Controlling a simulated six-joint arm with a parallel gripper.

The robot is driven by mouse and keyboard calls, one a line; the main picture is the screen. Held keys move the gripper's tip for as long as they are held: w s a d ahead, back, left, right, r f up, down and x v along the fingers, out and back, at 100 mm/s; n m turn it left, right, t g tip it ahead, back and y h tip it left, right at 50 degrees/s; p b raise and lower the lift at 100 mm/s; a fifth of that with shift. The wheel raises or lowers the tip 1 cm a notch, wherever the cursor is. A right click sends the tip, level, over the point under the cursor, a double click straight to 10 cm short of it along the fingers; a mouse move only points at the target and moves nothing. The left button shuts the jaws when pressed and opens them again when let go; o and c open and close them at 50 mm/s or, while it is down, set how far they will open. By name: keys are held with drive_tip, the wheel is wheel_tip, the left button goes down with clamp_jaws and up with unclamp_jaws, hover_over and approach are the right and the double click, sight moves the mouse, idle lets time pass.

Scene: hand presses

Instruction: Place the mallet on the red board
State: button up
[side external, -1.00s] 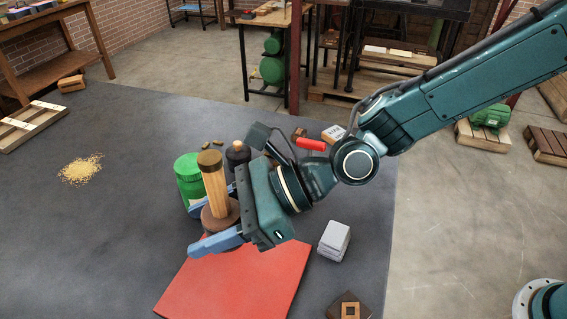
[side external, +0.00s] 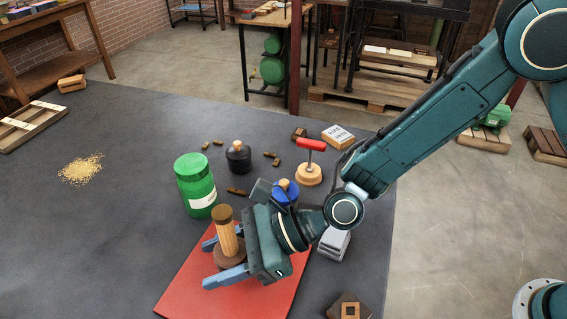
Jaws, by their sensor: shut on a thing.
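The mallet (side external: 227,238) stands upright, with a light wooden handle, a dark brown cap on top and a wide brown round head at the bottom. My gripper (side external: 224,262) has its blue fingers on either side of the mallet's head and is shut on it. The red board (side external: 190,287) lies flat on the dark table under the mallet and gripper. The mallet's head appears over the board's upper part; I cannot tell whether its underside touches the board.
A green jar (side external: 195,186) stands just behind the board. A black bottle (side external: 238,158), a blue container (side external: 286,192) and a red-handled stamp (side external: 309,168) stand farther back. A grey block (side external: 334,243) is right of the board. A dark block (side external: 349,306) is at the front.

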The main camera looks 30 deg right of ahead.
drive_tip(key=shift+f, duration=1.25)
drive_tip(key=shift+f, duration=0.15)
drive_tip(key=o, duration=1.2)
drive_tip(key=v, duration=1.2)
